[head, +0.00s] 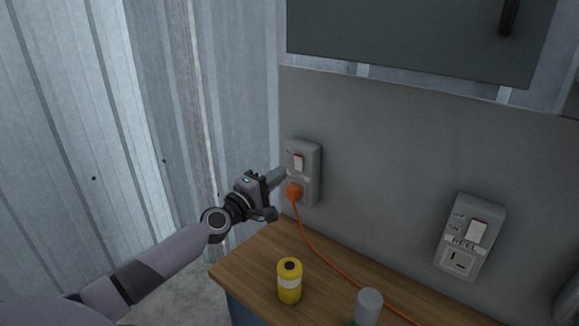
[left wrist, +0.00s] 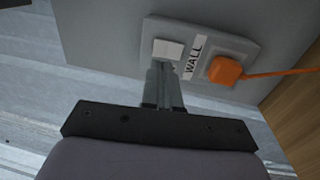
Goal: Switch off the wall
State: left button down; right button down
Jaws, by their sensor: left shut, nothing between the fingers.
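The wall switch unit (head: 316,180) is a grey box on the grey panel. In the left wrist view the rocker (left wrist: 167,49) looks pale, beside a white label (left wrist: 195,57) reading WALL. An orange plug (head: 294,192) sits in the unit below the rocker. My left gripper (head: 283,175) is shut and empty, its fingertips close to the unit's left side in the head view. In the left wrist view the fingertips (left wrist: 163,66) lie just below the rocker; I cannot tell if they touch. My right gripper is not in view.
A second switch unit (head: 468,238), labelled REEL, is on the panel at right. The wooden bench top (head: 245,259) below holds a yellow can (head: 289,283) and a grey-topped can (head: 368,304). An orange cord (head: 329,258) runs from the plug across the bench.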

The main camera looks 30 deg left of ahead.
aim_at(297, 160)
pick_arm(q)
jog(key=shift+w+d+r+b, duration=0.15)
jog(key=shift+w+b, duration=0.1)
jog(key=shift+w, duration=1)
jog(key=shift+w+d+r+b, duration=0.1)
jog(key=shift+w+r+b, duration=0.1)
jog(key=shift+w, duration=1.05)
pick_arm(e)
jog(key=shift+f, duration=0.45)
pick_arm(q)
jog(key=shift+f, duration=0.1)
